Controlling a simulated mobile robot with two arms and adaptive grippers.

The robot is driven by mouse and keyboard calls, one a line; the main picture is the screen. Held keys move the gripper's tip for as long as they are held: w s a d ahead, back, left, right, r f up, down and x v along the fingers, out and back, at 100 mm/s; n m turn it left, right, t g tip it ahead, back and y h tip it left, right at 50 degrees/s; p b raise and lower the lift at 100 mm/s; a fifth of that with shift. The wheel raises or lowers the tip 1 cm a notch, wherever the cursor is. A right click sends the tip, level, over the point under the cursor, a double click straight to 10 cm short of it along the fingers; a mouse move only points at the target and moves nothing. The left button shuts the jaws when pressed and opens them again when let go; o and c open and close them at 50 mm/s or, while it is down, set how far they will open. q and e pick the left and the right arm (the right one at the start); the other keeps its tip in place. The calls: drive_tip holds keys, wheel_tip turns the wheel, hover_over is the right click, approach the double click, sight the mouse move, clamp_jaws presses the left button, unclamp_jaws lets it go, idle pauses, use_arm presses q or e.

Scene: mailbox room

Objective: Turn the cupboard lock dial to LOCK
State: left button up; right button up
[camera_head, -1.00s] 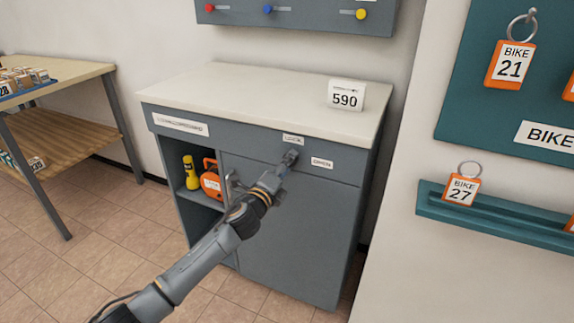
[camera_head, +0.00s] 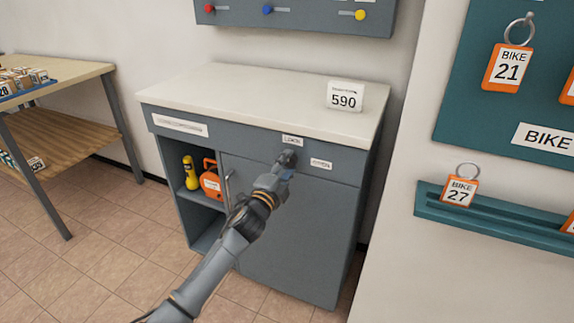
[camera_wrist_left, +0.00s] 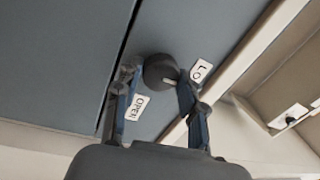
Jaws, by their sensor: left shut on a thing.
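The grey cupboard (camera_head: 300,225) has a LOCK label (camera_head: 292,141) and an OPEN label (camera_head: 321,163) on its upper front panel. In the left wrist view, the dark round dial (camera_wrist_left: 158,69) sits between the OPEN label (camera_wrist_left: 138,107) and the partly hidden LOCK label (camera_wrist_left: 200,71). A short pale mark shows on the dial's side nearer the LOCK label. My left gripper (camera_head: 287,160) is at the dial, its two fingers (camera_wrist_left: 160,84) on either side of it and shut on it. In the head view the gripper hides most of the dial. My right gripper is out of view.
A white 590 sign (camera_head: 344,96) stands on the cupboard top. An open shelf at left holds a yellow flashlight (camera_head: 190,172) and an orange case (camera_head: 211,184). The door handle (camera_head: 228,188) is close to my left arm. A wooden table (camera_head: 75,75) stands at far left.

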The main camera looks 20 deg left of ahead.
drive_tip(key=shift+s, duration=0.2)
use_arm(q)
drive_tip(key=o, duration=0.9)
drive_tip(key=shift+o, duration=1.2)
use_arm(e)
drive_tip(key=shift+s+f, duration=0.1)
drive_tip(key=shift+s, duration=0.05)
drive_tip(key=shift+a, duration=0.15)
use_arm(q)
drive_tip(key=shift+s, duration=0.1)
drive_tip(key=s+f, duration=0.1)
drive_tip(key=s, duration=1)
drive_tip(key=shift+s+a, duration=0.2)
drive_tip(key=shift+s, duration=0.15)
drive_tip(key=shift+f, duration=0.15)
